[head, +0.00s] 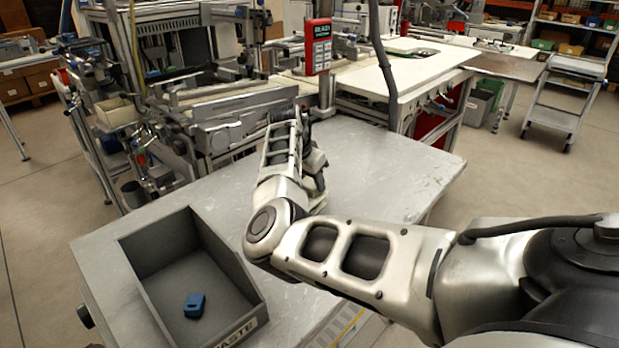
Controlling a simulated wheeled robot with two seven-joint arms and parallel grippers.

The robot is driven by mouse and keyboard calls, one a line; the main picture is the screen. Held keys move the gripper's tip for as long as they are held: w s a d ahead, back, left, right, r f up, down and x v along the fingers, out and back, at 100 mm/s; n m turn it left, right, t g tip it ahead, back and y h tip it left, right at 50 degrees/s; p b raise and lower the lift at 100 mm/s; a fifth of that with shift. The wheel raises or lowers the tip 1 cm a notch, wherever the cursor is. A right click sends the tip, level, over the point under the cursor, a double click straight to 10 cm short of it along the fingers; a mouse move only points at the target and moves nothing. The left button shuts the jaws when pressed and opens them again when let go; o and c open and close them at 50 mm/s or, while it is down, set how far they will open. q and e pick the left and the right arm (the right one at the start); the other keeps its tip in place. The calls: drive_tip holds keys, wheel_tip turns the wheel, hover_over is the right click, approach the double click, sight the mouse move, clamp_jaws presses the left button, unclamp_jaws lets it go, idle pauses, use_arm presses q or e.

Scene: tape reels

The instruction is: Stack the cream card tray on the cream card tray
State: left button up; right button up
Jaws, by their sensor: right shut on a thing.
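My right arm comes in from the right and reaches over the grey table. Its wrist bends away from me, and my right gripper (288,118) is near the table's far edge, mostly hidden behind its own wrist. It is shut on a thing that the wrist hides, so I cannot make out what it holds. I cannot make out either cream card tray on the table. My left gripper is not in view.
A grey bin (260,300) marked with a label ending in "ASTE" stands at the table's near left, holding a blue object (194,305). The grey table (400,165) is clear on the right. Machinery (225,120) and a red handheld panel (318,47) stand behind it.

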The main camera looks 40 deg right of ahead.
drive_tip(key=o, duration=1.1)
drive_tip(key=v, duration=1.2)
drive_tip(key=shift+r+b, duration=0.1)
drive_tip(key=shift+b, duration=0.3)
